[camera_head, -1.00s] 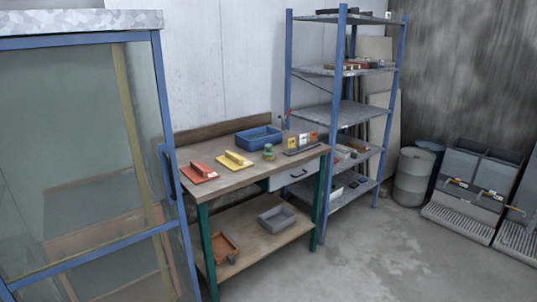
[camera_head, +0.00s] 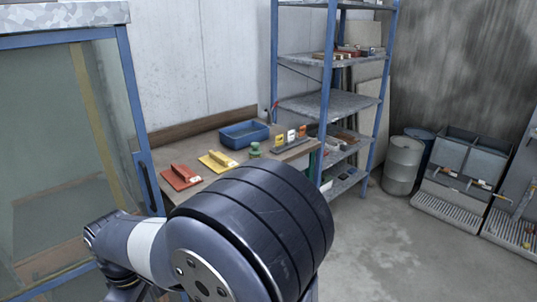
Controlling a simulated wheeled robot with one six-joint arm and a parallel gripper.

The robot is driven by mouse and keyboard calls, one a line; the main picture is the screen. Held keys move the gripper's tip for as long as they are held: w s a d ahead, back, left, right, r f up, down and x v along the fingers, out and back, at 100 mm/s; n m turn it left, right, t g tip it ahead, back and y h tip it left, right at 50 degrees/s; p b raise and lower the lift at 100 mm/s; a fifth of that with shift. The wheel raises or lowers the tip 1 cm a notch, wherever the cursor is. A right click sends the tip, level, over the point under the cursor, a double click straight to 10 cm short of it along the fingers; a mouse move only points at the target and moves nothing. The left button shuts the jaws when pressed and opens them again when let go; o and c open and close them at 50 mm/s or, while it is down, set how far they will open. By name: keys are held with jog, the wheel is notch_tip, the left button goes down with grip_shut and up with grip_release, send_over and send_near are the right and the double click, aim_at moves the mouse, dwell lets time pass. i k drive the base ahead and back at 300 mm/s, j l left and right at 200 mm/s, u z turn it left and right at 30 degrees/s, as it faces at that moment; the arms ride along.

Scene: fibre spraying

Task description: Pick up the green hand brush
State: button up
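I cannot make out a green hand brush for sure. A small green object (camera_head: 255,150) stands on the workbench top in front of the blue tray (camera_head: 244,134); it is too small to tell what it is. My gripper is out of view. My dark arm links fill the lower middle of the picture and hide the front and lower part of the workbench.
The workbench (camera_head: 205,137) also bears a red float (camera_head: 181,177), a yellow float (camera_head: 217,161) and a dark rack (camera_head: 290,145) with small items. A blue-framed glass booth stands left, a blue shelf unit (camera_head: 325,104) behind. Barrels (camera_head: 403,166) and sinks stand right; the floor between is clear.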

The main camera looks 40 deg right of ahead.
aim_at(255, 152)
jog(key=i+l+z, duration=0.2)
jog(key=i+l, duration=0.25)
jog(key=i+l+z, duration=0.2)
jog(key=i+l, duration=0.2)
jog(key=i+l+z, duration=0.2)
jog(key=i, duration=0.35)
jog(key=i+l+z, duration=0.2)
jog(key=i, duration=0.3)
jog(key=i+l+z, duration=0.2)
jog(key=i, duration=0.35)
